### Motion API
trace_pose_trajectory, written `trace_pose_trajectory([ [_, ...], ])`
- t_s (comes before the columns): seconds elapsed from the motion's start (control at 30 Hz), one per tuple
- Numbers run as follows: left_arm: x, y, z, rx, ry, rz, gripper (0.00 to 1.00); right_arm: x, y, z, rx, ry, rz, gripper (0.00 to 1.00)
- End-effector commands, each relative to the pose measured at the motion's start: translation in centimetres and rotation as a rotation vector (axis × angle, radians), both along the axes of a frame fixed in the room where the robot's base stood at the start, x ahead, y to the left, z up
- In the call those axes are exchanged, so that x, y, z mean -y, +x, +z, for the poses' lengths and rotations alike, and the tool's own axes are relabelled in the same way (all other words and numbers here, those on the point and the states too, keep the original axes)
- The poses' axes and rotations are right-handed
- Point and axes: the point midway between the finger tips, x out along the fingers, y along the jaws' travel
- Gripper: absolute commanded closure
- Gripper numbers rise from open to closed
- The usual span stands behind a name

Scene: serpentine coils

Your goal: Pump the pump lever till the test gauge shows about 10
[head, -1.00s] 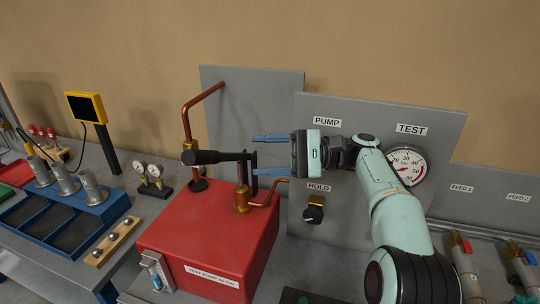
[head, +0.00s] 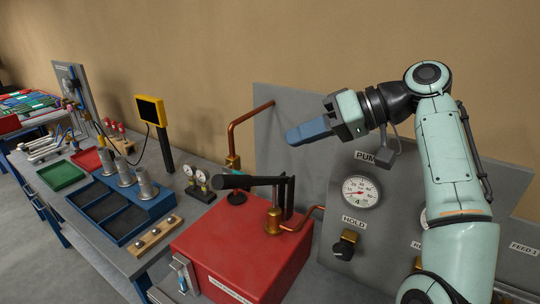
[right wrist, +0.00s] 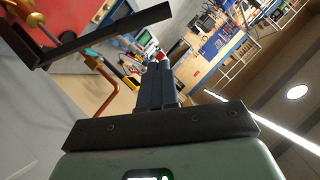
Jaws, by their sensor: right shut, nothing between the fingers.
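The pump lever (head: 248,181) has a thick black grip pointing left and lies roughly level above the red test pump box (head: 240,255). In the right wrist view the lever (right wrist: 112,34) is a dark bar at upper left. My right gripper (head: 292,137) is shut and empty, above the lever and apart from it. Its closed fingers also show in the right wrist view (right wrist: 157,72). The test gauge (head: 424,217) is almost wholly hidden behind my right arm, so its needle cannot be read. My left gripper is out of view.
A gauge (head: 361,192) under the PUMP label has a red needle; its reading is too small to tell. The black HOLD knob (head: 346,245) is below it. A copper pipe (head: 250,117) rises behind the lever. Blue trays (head: 112,213) and small gauges (head: 198,177) stand left.

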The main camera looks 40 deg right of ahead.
Motion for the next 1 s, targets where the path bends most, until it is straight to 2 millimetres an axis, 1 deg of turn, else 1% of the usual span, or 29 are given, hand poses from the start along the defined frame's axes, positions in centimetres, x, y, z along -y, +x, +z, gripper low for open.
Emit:
trace_pose_trajectory([
  [0.03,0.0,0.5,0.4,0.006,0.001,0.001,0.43,-0.2,0.0,1.0,0.042,-0.052,0.011,1.00],
  [0.1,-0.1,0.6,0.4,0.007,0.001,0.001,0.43,-0.2,0.1,1.3,0.070,-0.095,0.017,1.00],
  [0.27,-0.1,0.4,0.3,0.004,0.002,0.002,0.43,-0.8,0.7,0.8,0.075,-0.107,0.019,1.00],
  [0.33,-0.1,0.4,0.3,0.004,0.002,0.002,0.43,-1.3,1.2,0.4,0.075,-0.106,0.021,1.00],
  [0.37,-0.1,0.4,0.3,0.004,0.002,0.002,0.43,-1.6,1.4,0.2,0.075,-0.108,0.022,1.00],
  [0.6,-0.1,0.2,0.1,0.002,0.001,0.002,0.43,-4.6,4.8,-2.4,0.071,-0.107,0.022,1.00],
  [0.73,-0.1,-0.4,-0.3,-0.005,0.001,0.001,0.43,-6.2,6.6,-3.8,0.070,-0.107,0.021,1.00],
  [0.83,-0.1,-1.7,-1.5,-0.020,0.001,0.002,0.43,-7.0,6.4,-5.4,0.069,-0.107,0.018,1.00],
  [0.9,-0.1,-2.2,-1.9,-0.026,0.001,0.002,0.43,-7.4,6.4,-6.1,0.069,-0.107,0.016,1.00],
  [1.0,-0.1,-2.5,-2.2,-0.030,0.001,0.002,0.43,-7.9,6.4,-6.7,0.070,-0.106,0.017,1.00],
])
